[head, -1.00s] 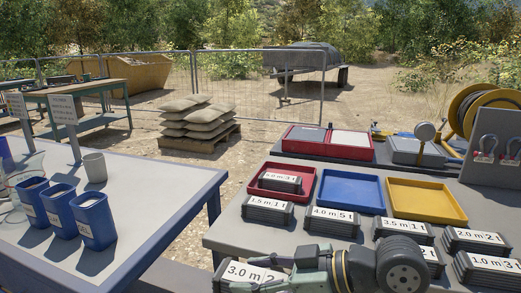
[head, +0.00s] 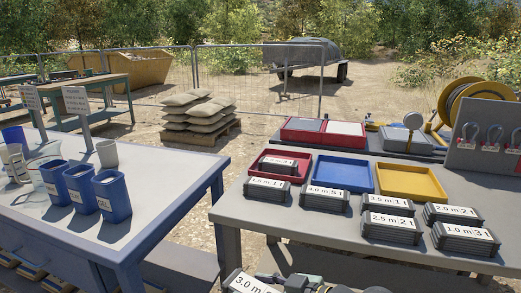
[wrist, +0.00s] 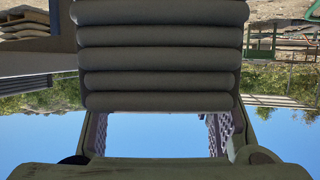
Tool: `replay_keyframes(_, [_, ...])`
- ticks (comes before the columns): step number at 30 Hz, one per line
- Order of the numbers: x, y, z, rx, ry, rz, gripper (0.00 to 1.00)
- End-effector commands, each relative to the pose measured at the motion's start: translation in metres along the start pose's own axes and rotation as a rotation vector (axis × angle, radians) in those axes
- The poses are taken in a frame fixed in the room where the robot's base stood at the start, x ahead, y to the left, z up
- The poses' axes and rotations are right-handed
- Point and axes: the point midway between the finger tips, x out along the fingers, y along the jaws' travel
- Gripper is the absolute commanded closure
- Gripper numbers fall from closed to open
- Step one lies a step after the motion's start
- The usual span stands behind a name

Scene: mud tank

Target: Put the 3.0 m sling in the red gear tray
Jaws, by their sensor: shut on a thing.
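My gripper (head: 272,281) is at the bottom edge of the head view, shut on a grey folded sling (head: 248,283) labelled "3.0 m"; the rest of its label is cut off. In the wrist view the sling (wrist: 160,55) shows as stacked grey folds between the fingers. The red gear tray (head: 307,166) sits on the right-hand table, farther off and above my gripper in the picture. One labelled sling bundle (head: 279,166) lies in it, its label too small to read surely. The held sling is apart from the tray, in front of the table's near edge.
Blue (head: 345,172) and yellow (head: 412,182) trays stand right of the red one, both empty. Several labelled sling bundles (head: 325,199) line the table (head: 300,222) in front of the trays. A left table (head: 150,190) holds blue cups (head: 112,196). A gap separates the tables.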

Motion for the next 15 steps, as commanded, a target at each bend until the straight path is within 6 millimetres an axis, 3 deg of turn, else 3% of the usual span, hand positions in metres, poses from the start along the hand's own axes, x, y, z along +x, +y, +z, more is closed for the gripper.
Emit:
replay_keyframes(8, [0.051, 0.023, 0.077, 0.099, 0.002, 0.203, 0.91])
replay_keyframes(15, [0.106, 0.052, 0.163, 0.195, -0.007, 0.44, 0.91])
